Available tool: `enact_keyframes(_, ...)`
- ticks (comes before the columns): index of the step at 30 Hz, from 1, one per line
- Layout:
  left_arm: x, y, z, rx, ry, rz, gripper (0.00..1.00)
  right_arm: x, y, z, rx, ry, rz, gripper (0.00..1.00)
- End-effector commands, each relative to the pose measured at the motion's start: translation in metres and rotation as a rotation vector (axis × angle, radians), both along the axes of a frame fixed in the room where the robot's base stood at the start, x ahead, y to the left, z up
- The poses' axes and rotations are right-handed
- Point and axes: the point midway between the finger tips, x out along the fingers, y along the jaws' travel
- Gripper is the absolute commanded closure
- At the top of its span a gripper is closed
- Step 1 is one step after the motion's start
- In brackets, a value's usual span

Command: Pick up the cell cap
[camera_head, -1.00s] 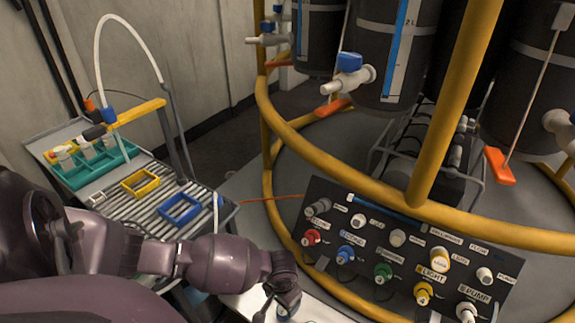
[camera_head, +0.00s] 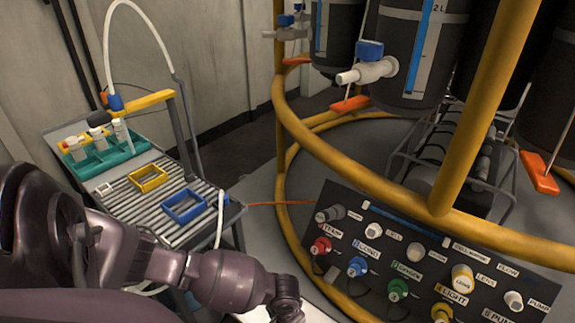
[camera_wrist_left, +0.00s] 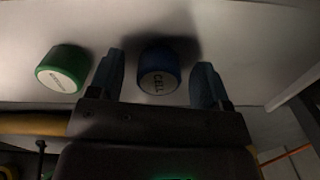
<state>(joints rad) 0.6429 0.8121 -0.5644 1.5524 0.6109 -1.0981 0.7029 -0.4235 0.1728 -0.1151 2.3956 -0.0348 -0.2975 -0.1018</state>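The cell cap (camera_wrist_left: 158,78) is a round blue cap with "CELL" on its pale top. It rests on a white surface in the left wrist view. My left gripper (camera_wrist_left: 157,82) is open, with one dark finger on each side of the cap and a visible gap on both sides. In the head view my left arm reaches to the bottom edge, and its gripper and the cap are out of frame. My right gripper is in neither view.
A green cap (camera_wrist_left: 63,69) stands left of the left gripper's fingers. In the head view, a dark panel with several knobs (camera_head: 420,263) and a yellow rail (camera_head: 330,150) stand right of my arm. A ribbed bench (camera_head: 165,212) with a teal rack (camera_head: 105,160) is at left.

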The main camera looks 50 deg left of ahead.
Motion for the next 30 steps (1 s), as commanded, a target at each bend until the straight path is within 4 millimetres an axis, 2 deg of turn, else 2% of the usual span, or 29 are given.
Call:
enact_keyframes(1, 0.0, 0.0, 0.0, 0.0, 0.0, 0.0, 0.36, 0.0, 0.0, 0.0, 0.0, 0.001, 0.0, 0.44)
enact_keyframes(9, 0.0, 0.0, 0.0, 0.0, 0.001, 0.0, 0.78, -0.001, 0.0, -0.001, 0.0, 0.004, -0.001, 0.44)
enact_keyframes(10, 0.0, 0.0, 0.0, 0.0, 0.0, 0.0, 0.8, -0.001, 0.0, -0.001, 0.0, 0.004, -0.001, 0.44)
enact_keyframes(17, 0.0, 0.0, 0.001, 0.0, 0.0, 0.0, 0.8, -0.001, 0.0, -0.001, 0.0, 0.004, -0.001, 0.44)
enact_keyframes(20, 0.001, 0.0, 0.008, -0.001, -0.003, 0.0, 0.8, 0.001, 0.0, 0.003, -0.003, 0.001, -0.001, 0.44)
enact_keyframes(26, 0.005, 0.0, 0.045, -0.001, -0.014, -0.001, 0.8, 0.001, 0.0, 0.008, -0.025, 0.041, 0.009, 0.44)
enact_keyframes(30, 0.007, 0.0, 0.084, -0.001, -0.02, -0.001, 0.8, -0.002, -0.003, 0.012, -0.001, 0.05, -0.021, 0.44)
